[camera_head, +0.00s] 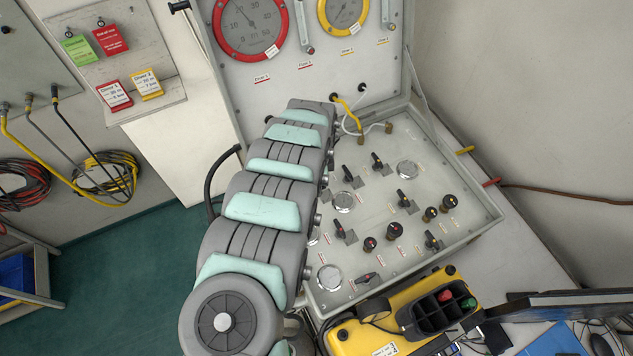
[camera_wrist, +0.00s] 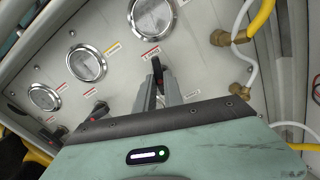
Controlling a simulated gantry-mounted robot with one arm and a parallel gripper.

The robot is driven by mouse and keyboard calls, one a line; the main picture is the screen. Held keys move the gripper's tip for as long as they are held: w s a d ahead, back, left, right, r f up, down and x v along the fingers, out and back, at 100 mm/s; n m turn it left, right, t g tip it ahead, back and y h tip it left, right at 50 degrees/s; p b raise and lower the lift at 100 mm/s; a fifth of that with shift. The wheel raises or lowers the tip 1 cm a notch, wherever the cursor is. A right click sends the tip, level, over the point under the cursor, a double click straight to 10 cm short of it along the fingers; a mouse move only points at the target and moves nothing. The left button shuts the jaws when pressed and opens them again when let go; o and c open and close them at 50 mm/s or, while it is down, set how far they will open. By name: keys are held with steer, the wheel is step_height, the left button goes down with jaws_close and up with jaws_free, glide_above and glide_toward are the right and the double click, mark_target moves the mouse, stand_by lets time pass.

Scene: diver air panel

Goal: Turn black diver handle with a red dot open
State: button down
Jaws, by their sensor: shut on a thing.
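In the wrist view a black handle (camera_wrist: 156,67) stands up from the grey panel (camera_wrist: 118,66), with a little red on it. My gripper (camera_wrist: 159,83) has its two grey fingers on either side of this handle and is shut on it. The handle's base and the exact contact are partly hidden by the fingers. In the head view my arm covers my gripper and the held handle. Several other black handles show on the open panel, such as one at the middle right (camera_head: 403,198) and one near the front edge (camera_head: 367,278).
Round gauges (camera_wrist: 88,63) sit close to my gripper. Brass fittings with yellow and white hoses (camera_wrist: 241,40) lie to its right. Red-marked knobs (camera_head: 394,230) stand on the panel. A yellow case (camera_head: 370,331) stands before the panel, and the lid with large gauges (camera_head: 250,25) rises behind.

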steer(key=shift+n, duration=1.3)
steer(key=c, duration=1.5)
jaws_free()
steer(key=shift+o, duration=0.2)
step_height(320, 180, up, 11)
steer(key=shift+p, duration=0.35)
